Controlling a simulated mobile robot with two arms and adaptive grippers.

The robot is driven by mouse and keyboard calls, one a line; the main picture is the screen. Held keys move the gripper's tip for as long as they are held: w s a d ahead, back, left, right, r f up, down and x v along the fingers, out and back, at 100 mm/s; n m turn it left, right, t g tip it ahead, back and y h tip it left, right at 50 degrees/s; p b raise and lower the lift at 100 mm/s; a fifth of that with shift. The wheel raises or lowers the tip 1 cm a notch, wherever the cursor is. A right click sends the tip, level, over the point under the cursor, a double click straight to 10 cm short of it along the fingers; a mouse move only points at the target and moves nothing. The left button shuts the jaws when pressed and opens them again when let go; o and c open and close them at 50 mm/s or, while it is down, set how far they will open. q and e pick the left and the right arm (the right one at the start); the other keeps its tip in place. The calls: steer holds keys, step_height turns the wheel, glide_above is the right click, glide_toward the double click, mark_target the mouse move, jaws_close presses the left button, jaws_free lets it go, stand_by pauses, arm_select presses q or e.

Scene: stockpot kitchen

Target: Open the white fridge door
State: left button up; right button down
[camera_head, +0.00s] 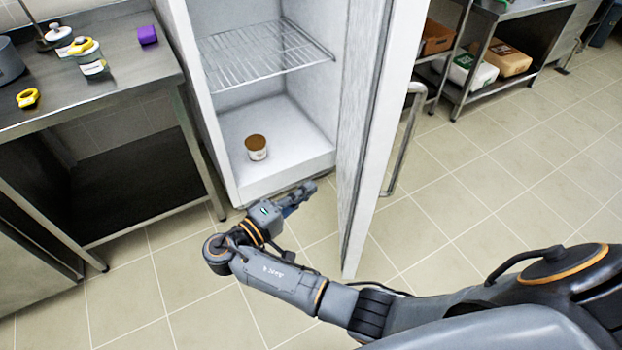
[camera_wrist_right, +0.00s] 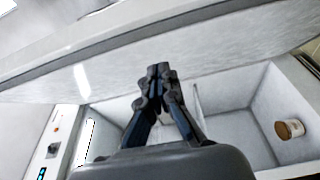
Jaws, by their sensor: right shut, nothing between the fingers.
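The white fridge (camera_head: 290,185) stands open in the head view, its inside in plain sight. Its door (camera_head: 372,130) is swung out to the right, with a metal handle (camera_head: 405,140) on the outer face. My right gripper (camera_head: 308,188) is in front of the fridge opening, on the inner side of the door. In the right wrist view my right gripper (camera_wrist_right: 158,72) is shut and empty, its fingertips close to the door's inner face (camera_wrist_right: 220,65); I cannot tell whether they touch. My left gripper is not in view.
A small tub with a brown lid (camera_head: 256,147) stands on the fridge floor below a wire shelf (camera_head: 262,55). A steel table (camera_head: 120,85) with several items is at the left. Shelving (camera_head: 500,80) stands at the right. The tiled floor before the fridge is clear.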

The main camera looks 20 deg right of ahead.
steer(key=p, duration=0.1)
glide_toward(363, 162)
steer(key=w+d, duration=0.1)
steer(key=w, duration=0.2)
steer(key=d, duration=0.1)
steer(key=s+d+p, duration=0.1)
steer(key=d, duration=0.1)
steer(key=shift+d+r, duration=0.25)
steer(key=shift+d, duration=0.1)
steer(key=shift+s+d+f+p, duration=0.1)
steer(key=shift+s+d+p, duration=0.15)
steer(key=shift+d+p, duration=0.1)
